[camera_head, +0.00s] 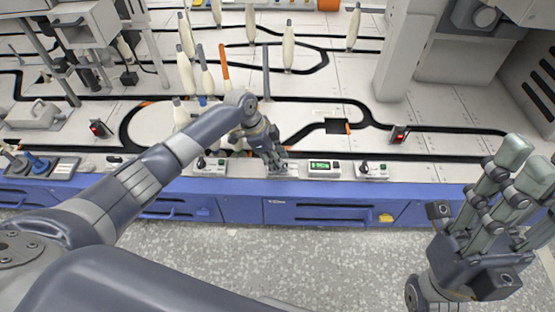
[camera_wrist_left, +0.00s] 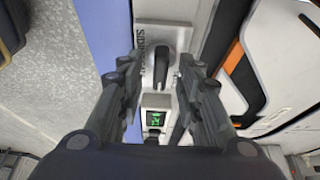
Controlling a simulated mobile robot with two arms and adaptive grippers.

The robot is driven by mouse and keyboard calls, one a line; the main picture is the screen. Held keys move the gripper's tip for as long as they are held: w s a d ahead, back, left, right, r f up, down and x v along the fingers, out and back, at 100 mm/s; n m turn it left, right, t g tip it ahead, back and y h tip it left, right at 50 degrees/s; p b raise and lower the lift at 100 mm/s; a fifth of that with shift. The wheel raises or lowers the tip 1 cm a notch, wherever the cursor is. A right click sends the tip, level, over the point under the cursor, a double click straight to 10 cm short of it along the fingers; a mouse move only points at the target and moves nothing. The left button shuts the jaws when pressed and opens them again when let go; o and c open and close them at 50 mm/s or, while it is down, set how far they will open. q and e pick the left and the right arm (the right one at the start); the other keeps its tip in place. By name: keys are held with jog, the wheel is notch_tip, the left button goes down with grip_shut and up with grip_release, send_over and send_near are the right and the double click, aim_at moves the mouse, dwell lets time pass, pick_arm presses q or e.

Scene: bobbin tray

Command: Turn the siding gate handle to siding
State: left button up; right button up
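The siding gate handle is a black lever (camera_wrist_left: 161,64) on a light plate (camera_wrist_left: 182,40) lettered "SIDING", only partly readable. In the left wrist view it stands between the two sides of my left gripper (camera_wrist_left: 158,75), whose fingers are apart. Whether they touch it I cannot tell. In the head view my left gripper (camera_head: 276,168) points down over this plate (camera_head: 291,171) at the front edge of the table and hides the lever. My right gripper (camera_head: 525,165) is raised at the right, fingers spread and empty, away from the table.
A box with a green display (camera_head: 320,166) stands just right of my left gripper. Similar black-lever plates stand at left (camera_head: 209,170) and right (camera_head: 371,174). Behind run black tracks with white bobbins (camera_head: 288,48). Blue drawers (camera_head: 320,211) form the table front; the floor before them is clear.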

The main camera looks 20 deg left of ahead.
pick_arm(q)
grip_shut()
